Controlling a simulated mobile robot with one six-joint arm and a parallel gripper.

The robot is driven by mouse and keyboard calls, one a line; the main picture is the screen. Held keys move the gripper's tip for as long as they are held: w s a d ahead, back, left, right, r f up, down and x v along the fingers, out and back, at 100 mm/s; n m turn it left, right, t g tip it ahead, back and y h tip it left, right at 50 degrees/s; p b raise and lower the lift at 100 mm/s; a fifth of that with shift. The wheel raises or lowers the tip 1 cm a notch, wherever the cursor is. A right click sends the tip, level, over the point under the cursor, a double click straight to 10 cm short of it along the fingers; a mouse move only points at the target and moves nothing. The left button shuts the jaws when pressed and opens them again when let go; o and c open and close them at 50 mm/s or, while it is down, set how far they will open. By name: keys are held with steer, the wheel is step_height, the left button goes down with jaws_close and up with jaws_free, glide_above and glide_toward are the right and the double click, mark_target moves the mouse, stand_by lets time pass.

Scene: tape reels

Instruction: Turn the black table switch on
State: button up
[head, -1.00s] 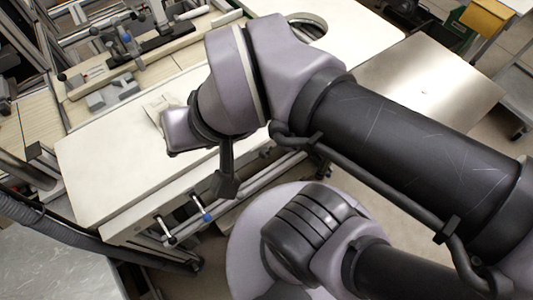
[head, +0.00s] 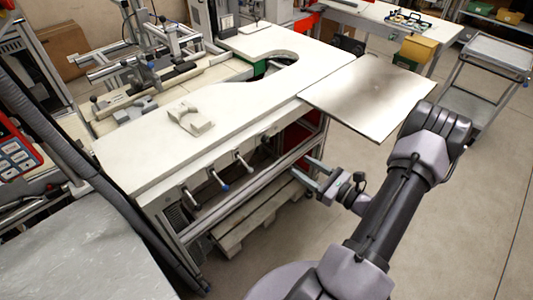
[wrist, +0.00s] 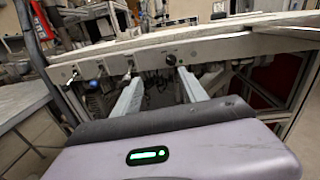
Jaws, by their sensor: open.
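The black table switch (wrist: 171,60) is a small dark knob on the pale front panel under the table top in the wrist view. My gripper (wrist: 158,84) is open and empty, its two pale fingers apart and pointing at the panel. The switch shows just above and between the fingertips, and no contact shows. In the head view my gripper (head: 309,178) is at the right of the table's front side, below the top. The white table (head: 160,150) has the panel along its front edge. The switch's setting is too small to read.
Several levers stick out of the panel left of the switch, one with a blue tip (head: 222,183). A metal sheet (head: 372,95) juts from the table's right end above my gripper. A grey piece (head: 190,118) lies on the table.

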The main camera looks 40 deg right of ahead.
mark_target(268, 141)
steer(key=shift+m+h, duration=0.6)
steer(key=shift+h, duration=0.2)
steer(key=w+b, duration=0.1)
steer(key=w, duration=0.4)
steer(key=w+f+b, duration=0.1)
steer(key=w, duration=0.5)
steer(key=w+b, duration=0.1)
steer(key=w, duration=0.4)
steer(key=shift+w+d+f+b, duration=0.1)
steer(key=shift+w+f+b, duration=0.15)
steer(key=shift+f+b, duration=0.15)
jaws_close()
